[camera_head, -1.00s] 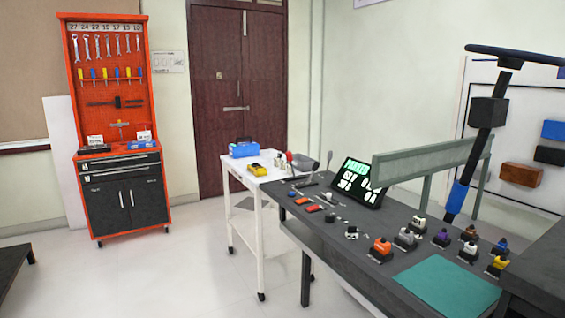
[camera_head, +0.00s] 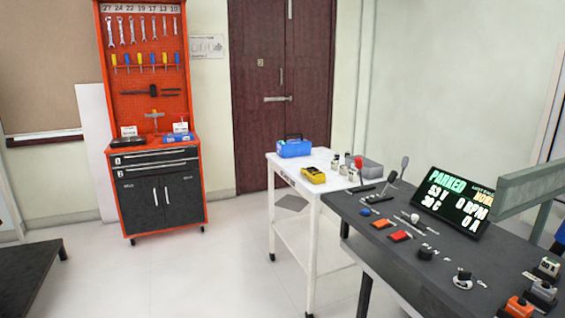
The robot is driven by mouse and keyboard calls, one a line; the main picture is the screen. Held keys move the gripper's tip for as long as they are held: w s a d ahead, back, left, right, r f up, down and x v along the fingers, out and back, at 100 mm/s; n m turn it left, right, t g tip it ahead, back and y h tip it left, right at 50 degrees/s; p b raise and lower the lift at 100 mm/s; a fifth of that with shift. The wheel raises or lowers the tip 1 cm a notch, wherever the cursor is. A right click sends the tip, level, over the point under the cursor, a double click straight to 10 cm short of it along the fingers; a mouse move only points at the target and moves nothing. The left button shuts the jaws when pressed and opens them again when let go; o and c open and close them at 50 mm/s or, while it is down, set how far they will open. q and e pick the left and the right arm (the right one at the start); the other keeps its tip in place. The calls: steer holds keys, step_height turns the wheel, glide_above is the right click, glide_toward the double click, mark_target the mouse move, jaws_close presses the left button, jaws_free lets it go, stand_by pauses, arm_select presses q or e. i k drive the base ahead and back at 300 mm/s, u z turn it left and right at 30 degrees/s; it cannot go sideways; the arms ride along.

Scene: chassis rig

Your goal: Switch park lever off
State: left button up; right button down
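A display screen (camera_head: 455,203) on the dark bench (camera_head: 352,208) reads PARKED in green, with 53 V, 0 RPM and 0 A below. A smaller lever with a pale knob (camera_head: 415,218) is nearer the middle. A blue knob (camera_head: 366,212) is at the left edge. I cannot tell from the labels which one is the park lever. Neither of my grippers is in view.
Red (camera_head: 400,236) and orange (camera_head: 381,224) buttons and a black rotary knob (camera_head: 425,254) are on the bench. A white cart (camera_head: 272,160) with a blue toolbox (camera_head: 295,147) stands beside it. An orange tool cabinet (camera_head: 203,180) is at the left. The floor in front is clear.

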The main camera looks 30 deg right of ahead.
mark_target(358, 161)
steer(key=z, duration=0.2)
steer(key=i, duration=1.25)
steer(key=z, duration=0.65)
